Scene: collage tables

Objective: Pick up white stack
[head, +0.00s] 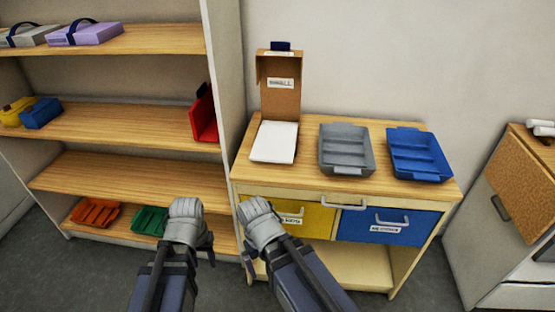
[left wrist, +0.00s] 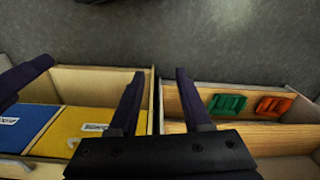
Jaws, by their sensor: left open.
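The white stack (head: 274,142) lies flat on the wooden cabinet top, at the front of an open brown cardboard box (head: 280,90) with its lid raised. My left gripper (head: 188,222) is low in front of the shelf, left of the cabinet and well below the stack. Its dark fingers also show in the left wrist view (left wrist: 158,85), apart with nothing between them. My right gripper (head: 258,225) is in front of the yellow drawer, below the stack; its fingers are mostly hidden. Neither gripper touches the stack.
A grey tray (head: 346,150) and a blue tray (head: 419,155) stand right of the stack on the cabinet top (head: 310,180). Yellow (head: 312,222) and blue (head: 385,228) drawers are below. The shelf upright (head: 228,80) borders the cabinet's left side. A red binder-like item (head: 204,115) stands on the shelf.

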